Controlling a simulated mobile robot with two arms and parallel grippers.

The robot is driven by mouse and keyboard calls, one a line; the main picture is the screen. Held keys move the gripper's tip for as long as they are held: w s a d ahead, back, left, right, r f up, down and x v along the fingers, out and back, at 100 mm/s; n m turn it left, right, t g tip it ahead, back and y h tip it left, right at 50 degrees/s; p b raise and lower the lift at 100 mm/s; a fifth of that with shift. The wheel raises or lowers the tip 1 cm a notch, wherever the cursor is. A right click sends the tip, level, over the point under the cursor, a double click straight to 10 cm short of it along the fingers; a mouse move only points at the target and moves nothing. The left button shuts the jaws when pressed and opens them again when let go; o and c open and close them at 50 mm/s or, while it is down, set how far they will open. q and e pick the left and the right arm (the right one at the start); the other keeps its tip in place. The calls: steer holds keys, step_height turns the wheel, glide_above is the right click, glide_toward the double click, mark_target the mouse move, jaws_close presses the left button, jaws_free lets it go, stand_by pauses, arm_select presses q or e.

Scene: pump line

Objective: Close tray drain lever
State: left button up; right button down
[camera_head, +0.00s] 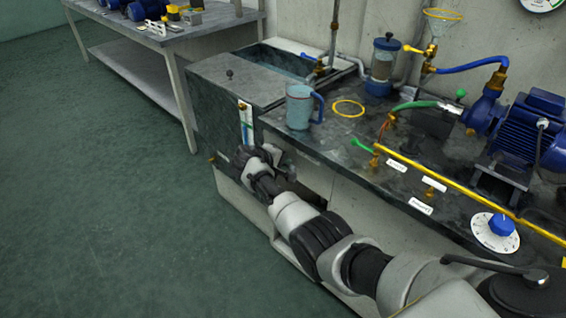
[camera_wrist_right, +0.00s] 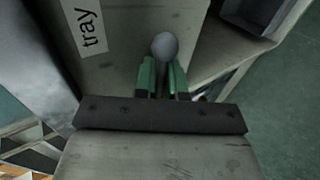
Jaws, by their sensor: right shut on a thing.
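My right gripper (camera_wrist_right: 164,74) has its two green fingers shut on a grey round knob (camera_wrist_right: 165,46), which I take to be the end of the tray drain lever. The knob sticks out beyond the fingertips, next to a panel with a white label reading "tray" (camera_wrist_right: 88,30). The rest of the lever is hidden by the fingers and wrist. In the head view my right gripper (camera_head: 246,158) is at the front left of the bench, below the sink tank, and I cannot make out the lever there. My left gripper is not in view.
The dark bench top (camera_head: 335,152) holds a blue jug (camera_head: 299,106) near its front edge, a yellow ring (camera_head: 348,108) and a blue pump motor (camera_head: 531,125). The sink tank (camera_head: 215,78) stands at the left end. The green floor (camera_head: 100,210) to the left is clear.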

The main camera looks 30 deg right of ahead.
steer(key=shift+r, duration=0.15)
steer(key=c, duration=1.5)
jaws_free()
steer(key=shift+w, duration=0.1)
